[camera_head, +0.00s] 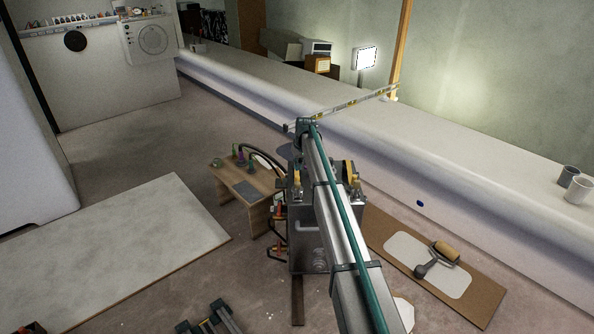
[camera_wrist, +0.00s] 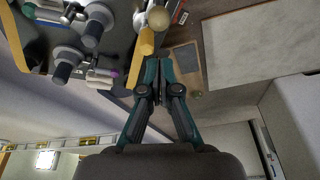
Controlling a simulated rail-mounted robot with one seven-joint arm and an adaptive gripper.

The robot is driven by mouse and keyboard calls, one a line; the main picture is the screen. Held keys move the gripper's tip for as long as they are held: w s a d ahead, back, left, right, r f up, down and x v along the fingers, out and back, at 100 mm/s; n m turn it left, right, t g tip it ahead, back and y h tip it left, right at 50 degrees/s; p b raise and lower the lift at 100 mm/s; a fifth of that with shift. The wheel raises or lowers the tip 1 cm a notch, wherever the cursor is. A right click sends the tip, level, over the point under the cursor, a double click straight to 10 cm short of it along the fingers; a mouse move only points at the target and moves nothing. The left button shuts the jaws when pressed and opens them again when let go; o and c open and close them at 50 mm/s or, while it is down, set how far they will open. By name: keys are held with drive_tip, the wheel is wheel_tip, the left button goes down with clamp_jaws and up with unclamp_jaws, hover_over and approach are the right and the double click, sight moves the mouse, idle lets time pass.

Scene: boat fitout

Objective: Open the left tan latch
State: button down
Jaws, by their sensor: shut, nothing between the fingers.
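The left tan latch (camera_head: 297,180) shows as a yellow-tan handle at the upper left of a grey metal box (camera_head: 307,255), beside my arm. A second tan latch (camera_head: 349,170) stands on the box's right side. In the wrist view a tan handle (camera_wrist: 145,46), seemingly the left latch, lies just beyond my fingertips, with a round tan knob (camera_wrist: 158,18) at its far end. My gripper (camera_wrist: 158,82) is shut and empty. It looks close to the handle, but I cannot tell whether they touch. My arm hides part of the box in the head view.
A small wooden bench (camera_head: 251,203) with a grey plate and coloured items stands left of the box. Grey cylindrical fittings (camera_wrist: 92,32) crowd the wrist view's upper left. A long white ledge (camera_head: 440,160) runs behind. A board with a trowel (camera_head: 442,255) lies at right.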

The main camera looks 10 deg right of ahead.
sight(297, 187)
drive_tip(key=p+x, duration=0.1)
drive_tip(key=x, duration=0.8)
drive_tip(key=shift+a, duration=0.1)
